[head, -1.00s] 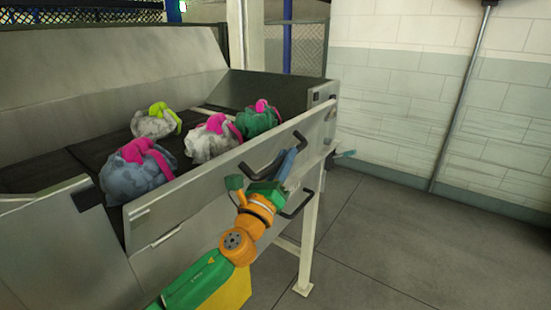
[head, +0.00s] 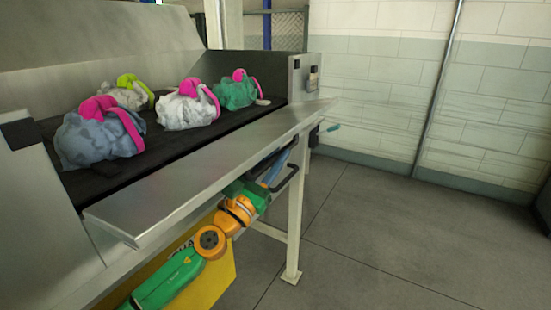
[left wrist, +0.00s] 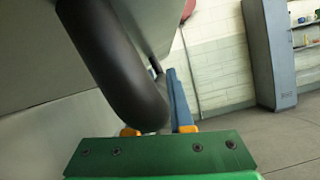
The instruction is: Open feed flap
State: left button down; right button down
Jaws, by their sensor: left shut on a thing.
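The feed flap (head: 205,178) is a long grey metal panel on the front of the bin. It is folded outward and down, its broad face near level, and the bin's front is open above it. A black bar handle (head: 294,172) hangs at its underside. My left gripper (head: 276,168) is below the flap, shut on the handle. In the left wrist view the black curved handle (left wrist: 118,68) passes between the fingers of the left gripper (left wrist: 160,128). Part of my left arm is hidden by the flap. My right gripper is not in view.
Several sling bags lie on the dark bin bed: blue-grey (head: 98,140), white with a pink strap (head: 187,106), green (head: 236,92), and pale with a lime strap (head: 125,93). A white leg (head: 294,225) stands under the bin. The floor (head: 390,230) at right is clear.

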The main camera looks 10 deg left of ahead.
pick_arm(q)
jog(key=shift+a+f+b, duration=0.1)
jog(key=shift+f+b, duration=0.2)
jog(key=shift+f, duration=0.15)
jog(key=c, duration=0.8)
grip_release()
jog(key=v, duration=0.7)
jog(key=shift+b, duration=0.35)
